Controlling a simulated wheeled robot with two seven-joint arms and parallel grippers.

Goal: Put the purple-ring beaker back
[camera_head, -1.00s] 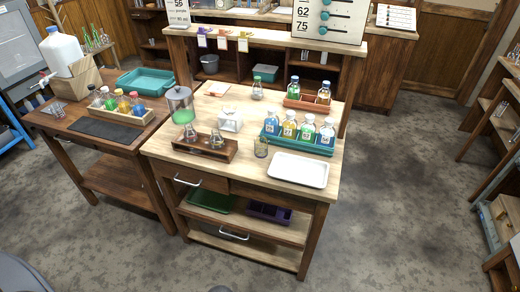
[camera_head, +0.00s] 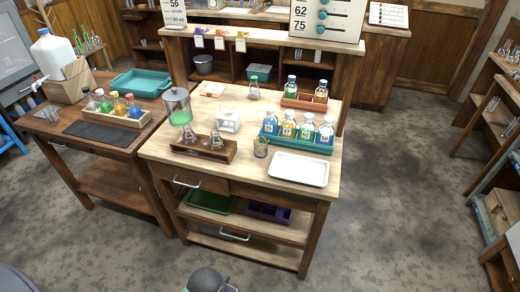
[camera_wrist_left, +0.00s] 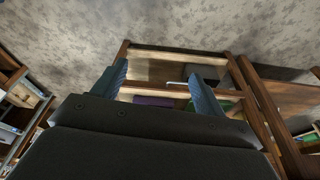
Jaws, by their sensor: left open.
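A small glass beaker (camera_head: 261,147) stands upright on the wooden workbench, just right of the dark wooden rack. Two more small glass vessels, a left one (camera_head: 189,134) and a right one (camera_head: 216,141), sit in the dark wooden rack (camera_head: 190,152). I cannot make out a purple ring on any of them. In the left wrist view my left gripper (camera_wrist_left: 158,82) is open and empty, its two blue-grey fingers spread before the bench's lower shelves. A grey and teal part of my arm (camera_head: 207,281) shows at the bottom of the head view. My right gripper is not in view.
A teal rack (camera_head: 296,146) of several bottles and a white tray (camera_head: 298,169) fill the bench's right side. A dispenser with green liquid (camera_head: 178,106) stands at the left. A purple tray (camera_head: 270,212) and green tray (camera_head: 210,202) lie on a shelf below.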

